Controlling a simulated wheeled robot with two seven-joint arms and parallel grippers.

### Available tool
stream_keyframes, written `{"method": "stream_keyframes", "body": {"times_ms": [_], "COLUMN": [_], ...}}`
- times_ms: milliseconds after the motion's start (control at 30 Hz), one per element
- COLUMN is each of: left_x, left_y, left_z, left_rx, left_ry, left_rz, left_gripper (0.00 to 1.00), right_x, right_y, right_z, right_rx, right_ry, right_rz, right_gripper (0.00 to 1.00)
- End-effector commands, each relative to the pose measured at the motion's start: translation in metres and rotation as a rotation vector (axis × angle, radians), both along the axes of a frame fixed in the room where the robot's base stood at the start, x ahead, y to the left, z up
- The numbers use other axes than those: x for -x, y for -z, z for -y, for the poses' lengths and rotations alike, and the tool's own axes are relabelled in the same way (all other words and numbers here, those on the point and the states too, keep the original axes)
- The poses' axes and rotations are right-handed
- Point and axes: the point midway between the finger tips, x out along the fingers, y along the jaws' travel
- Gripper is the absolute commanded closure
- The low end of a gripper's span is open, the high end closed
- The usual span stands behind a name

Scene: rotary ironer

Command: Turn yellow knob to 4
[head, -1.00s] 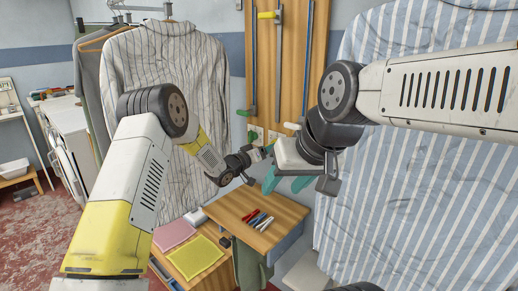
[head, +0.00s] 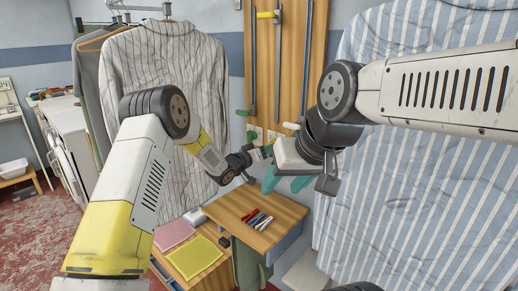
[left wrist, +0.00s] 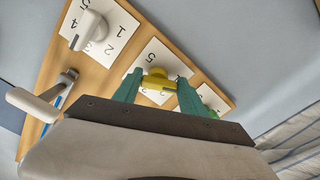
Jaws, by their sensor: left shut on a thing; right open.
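The yellow knob (left wrist: 160,82) sits on a white number card (left wrist: 150,58) on the wooden board. A 5 shows on the card above the knob, and other digits are partly covered. I cannot tell which number the knob points to. My left gripper (left wrist: 158,92) has its teal fingers on either side of the knob and is shut on it. In the head view my left gripper (head: 263,152) reaches the lower part of the board, where the knob is hidden. My right gripper (head: 287,183) is open and empty, in front of the board and right of the left one.
A white knob (left wrist: 92,28) on its own number card is beside the yellow one. A green knob (left wrist: 213,97) is partly behind a finger. Vertical sliders with a yellow handle (head: 267,15) run up the board. A small wooden table (head: 285,212) with pens stands below. Striped shirts hang on both sides.

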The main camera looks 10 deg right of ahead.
Motion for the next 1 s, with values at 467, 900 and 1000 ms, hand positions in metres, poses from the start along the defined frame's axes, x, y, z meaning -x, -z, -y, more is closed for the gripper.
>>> {"method": "stream_keyframes", "body": {"times_ms": [467,900,1000], "left_x": [-0.0019,-0.0031,-0.0035], "left_y": [-0.0004,-0.0018,-0.0022], "left_z": [-0.0020,-0.0029,-0.0033], "left_rx": [-0.218,-0.476,-0.534], "left_ry": [0.000,0.000,0.000], "left_rz": [0.278,0.608,0.683], "left_gripper": [0.91,0.91,0.91], "right_x": [0.0000,0.0000,0.0000], "right_y": [0.0000,0.0000,0.0000], "right_z": [0.0000,0.0000,0.0000], "right_rx": [0.000,0.000,0.000], "right_ry": [0.000,0.000,0.000], "right_rz": [0.000,0.000,0.000], "right_gripper": [0.51,0.51,0.51]}}
